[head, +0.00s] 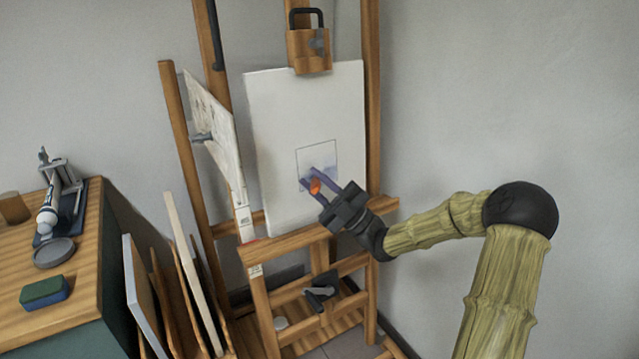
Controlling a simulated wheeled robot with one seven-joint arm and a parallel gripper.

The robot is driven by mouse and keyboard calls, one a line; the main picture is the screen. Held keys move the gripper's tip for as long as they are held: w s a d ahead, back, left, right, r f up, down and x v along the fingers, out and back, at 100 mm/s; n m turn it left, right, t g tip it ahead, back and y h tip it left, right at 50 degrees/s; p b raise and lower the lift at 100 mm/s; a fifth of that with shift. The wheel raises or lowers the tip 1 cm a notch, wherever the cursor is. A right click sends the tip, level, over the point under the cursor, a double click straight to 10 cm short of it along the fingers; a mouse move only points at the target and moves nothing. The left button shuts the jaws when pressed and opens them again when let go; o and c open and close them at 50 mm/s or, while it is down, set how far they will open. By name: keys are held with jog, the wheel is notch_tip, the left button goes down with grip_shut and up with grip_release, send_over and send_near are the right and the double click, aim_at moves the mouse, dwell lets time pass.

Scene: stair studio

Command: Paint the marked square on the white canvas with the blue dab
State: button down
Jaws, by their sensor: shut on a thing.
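The white canvas (275,110) stands upright on a wooden easel. The marked square (317,153) is a thin dark outline on its lower right part, and its upper area is white. A pale blue-violet smear (325,168) shows in the lower part of the square. My gripper (315,181) is at the square's lower edge, its fingers pointing at the canvas. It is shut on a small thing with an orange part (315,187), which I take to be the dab. The dab's painting end is hidden, and I cannot tell whether it touches the canvas.
A wooden clamp (309,50) grips the canvas top. A second panel (212,128) leans at the easel's left. On the wooden cabinet (75,290) at left lie a paint tube (48,212), a grey dish (54,253) and a green-and-blue block (44,292). Boards lean beside it.

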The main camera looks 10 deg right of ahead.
jog(key=shift+s+a+b, duration=0.15)
jog(key=shift+a+b, duration=0.05)
jog(key=shift+a, duration=0.3)
jog(key=shift+s+a+b, duration=0.15)
jog(key=shift+a+b, duration=0.05)
jog(key=shift+a, duration=0.3)
jog(key=shift+a, duration=0.1)
jog(key=shift+s+a+b, duration=0.2)
jog(key=shift+a+b, duration=0.05)
jog(key=shift+a, duration=0.25)
jog(key=shift+s+a+b, duration=0.15)
jog(key=shift+a+b, duration=0.05)
jog(key=shift+a, duration=0.25)
jog(key=shift+w+r, duration=0.15)
jog(key=shift+r, duration=0.5)
